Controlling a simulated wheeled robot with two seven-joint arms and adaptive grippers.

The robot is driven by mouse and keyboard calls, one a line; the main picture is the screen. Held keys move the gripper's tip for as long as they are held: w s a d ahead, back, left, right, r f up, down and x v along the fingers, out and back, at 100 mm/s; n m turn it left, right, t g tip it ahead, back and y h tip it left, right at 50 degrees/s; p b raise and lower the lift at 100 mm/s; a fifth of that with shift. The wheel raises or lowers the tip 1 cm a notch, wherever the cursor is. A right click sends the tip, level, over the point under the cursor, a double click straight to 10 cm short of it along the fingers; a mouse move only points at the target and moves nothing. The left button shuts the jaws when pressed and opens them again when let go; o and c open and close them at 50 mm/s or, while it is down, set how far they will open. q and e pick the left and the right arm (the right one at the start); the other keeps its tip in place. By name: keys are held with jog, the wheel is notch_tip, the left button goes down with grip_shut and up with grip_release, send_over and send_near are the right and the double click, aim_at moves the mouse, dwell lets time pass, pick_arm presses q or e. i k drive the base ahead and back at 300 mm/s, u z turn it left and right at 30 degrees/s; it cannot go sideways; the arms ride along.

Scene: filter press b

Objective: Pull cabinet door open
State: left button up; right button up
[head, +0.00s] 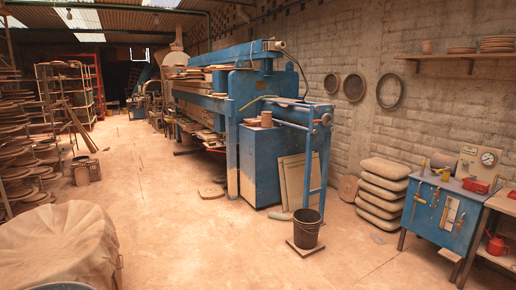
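A blue metal cabinet (264,168) stands at the near end of the large blue filter press (220,90), in the middle of the view. Its visible faces look closed; I cannot make out a door seam or handle. A second blue cabinet-like bench (464,224) stands at the right by the wall, with tools and small fittings on its front. I cannot tell whether that front is a door; no opening shows. Neither of my grippers is in view.
A black bucket (306,228) stands on a board before the press. Stacked sacks (383,187) lie between the press and the bench. A cloth-covered mound (60,248) fills the lower left, near racks of round plates (18,165). The central floor (170,235) is mostly clear.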

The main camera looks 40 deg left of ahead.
aim_at(246, 137)
jog(key=i, duration=2)
jog(key=u, duration=1.75)
jog(key=i, duration=6.25)
jog(key=z, duration=1.2)
